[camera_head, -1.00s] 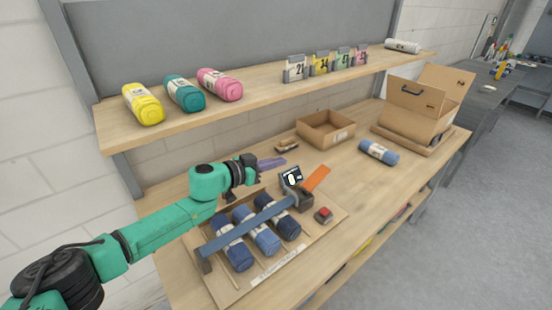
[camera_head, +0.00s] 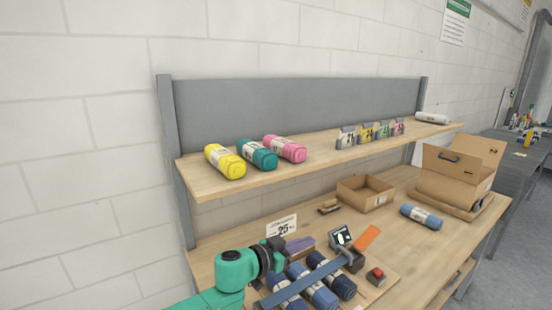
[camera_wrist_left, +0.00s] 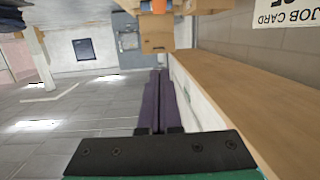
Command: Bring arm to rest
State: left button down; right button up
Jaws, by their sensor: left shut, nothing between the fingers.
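My green left arm comes in at the bottom of the head view. Its left gripper (camera_head: 299,246) has purple fingers that point right over the back of the bench, left of the small display. In the left wrist view the purple fingers (camera_wrist_left: 158,98) lie side by side, shut with nothing between them. The rest of the arm is cut off by the picture's lower edge. My right gripper is in neither view.
Blue rolls (camera_head: 312,288) lie under a blue bar beside the display (camera_head: 341,236) and red button (camera_head: 376,276). A job card (camera_head: 282,226) stands behind my left gripper. An open box (camera_head: 365,204) sits farther right. The shelf (camera_head: 320,156) overhangs the back.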

pick_arm(q)
jog(key=s+a+f+n+y, duration=0.95)
jog(key=s+a+f, duration=0.45)
jog(key=a, duration=0.3)
jog(key=s+a+f+g+y, duration=0.2)
jog(key=s+a+f+g, duration=0.1)
jog(key=s+a, duration=0.4)
jog(key=s+a+f+g+y, duration=0.2)
jog(key=s+a, duration=0.4)
jog(key=s, duration=0.3)
notch_tip(320, 180, down, 26)
jog(key=s+g+b, duration=0.2)
jog(key=b, duration=0.2)
jog(key=s+a+f+m+g+b, duration=0.1)
jog(key=s+a+f+b, duration=0.2)
jog(key=s+f, duration=1.5)
jog(key=shift+f+b, duration=0.35)
jog(key=shift+f, duration=0.45)
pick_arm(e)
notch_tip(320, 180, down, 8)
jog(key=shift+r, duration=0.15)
